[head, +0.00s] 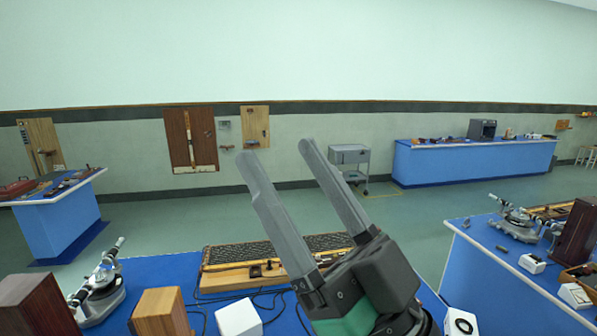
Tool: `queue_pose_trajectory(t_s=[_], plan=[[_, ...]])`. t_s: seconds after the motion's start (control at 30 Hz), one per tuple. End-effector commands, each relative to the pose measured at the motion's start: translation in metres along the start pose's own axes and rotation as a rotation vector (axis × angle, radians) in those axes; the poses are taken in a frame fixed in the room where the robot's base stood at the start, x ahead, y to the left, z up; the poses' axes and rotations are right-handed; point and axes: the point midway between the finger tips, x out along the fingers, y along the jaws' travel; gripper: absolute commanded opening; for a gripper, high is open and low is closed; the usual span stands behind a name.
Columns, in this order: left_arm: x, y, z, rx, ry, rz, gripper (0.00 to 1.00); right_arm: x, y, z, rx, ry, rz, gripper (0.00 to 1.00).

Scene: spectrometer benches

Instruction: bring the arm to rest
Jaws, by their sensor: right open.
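My right gripper (278,164) is raised in the lower middle of the head view. Its two long grey fingers point up and to the left, parallel and apart, with nothing between them. It is open and empty. Its dark body with a green part hides some of the blue bench (160,273) below. My left gripper does not show in this view.
A spectrometer (100,288), wooden blocks (161,313), a white box (239,318), cables and a long wooden apparatus (225,278) stand on the near bench. Another blue bench (485,268) with a spectrometer (517,222) is at right. Open floor lies beyond, with a grey trolley (350,155).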

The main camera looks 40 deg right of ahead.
Motion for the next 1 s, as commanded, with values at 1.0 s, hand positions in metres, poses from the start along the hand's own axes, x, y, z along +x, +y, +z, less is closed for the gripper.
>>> queue_pose_trajectory(t_s=[1.0], plan=[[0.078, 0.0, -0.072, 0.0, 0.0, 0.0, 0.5, 0.076, -0.004, -0.091, 0.004, 0.038, -0.008, 0.71]])
